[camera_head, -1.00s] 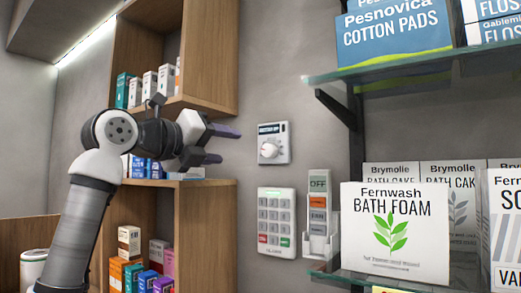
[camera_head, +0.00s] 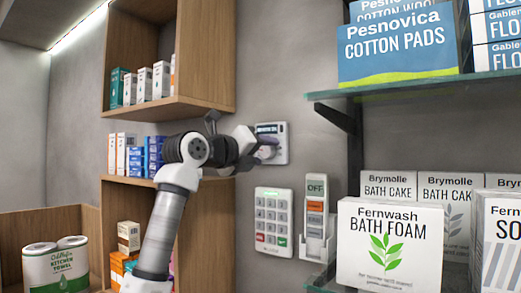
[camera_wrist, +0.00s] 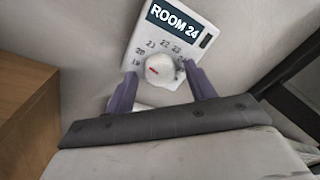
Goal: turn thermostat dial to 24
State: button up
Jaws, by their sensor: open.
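The thermostat (camera_head: 281,130) is a white wall panel with a dark display. In the wrist view the thermostat's display (camera_wrist: 180,21) reads ROOM 24. Its round white dial (camera_wrist: 160,68) has a red mark on its left part, and printed numbers from about 19 to 23 arc around it; anything beyond is hard to read. My gripper (camera_wrist: 158,85) is open, with one purple finger on each side of the dial. I cannot tell whether the fingers touch it. In the head view my gripper (camera_head: 262,146) is at the panel and hides part of the dial.
A keypad (camera_head: 272,221) and a holder with a remote marked OFF (camera_head: 317,188) are on the wall below. A glass shelf (camera_head: 420,88) with boxes juts out at right. A wooden shelf unit (camera_head: 215,55) stands at left.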

jog(key=shift+c, duration=0.3)
jog(key=c, duration=0.9)
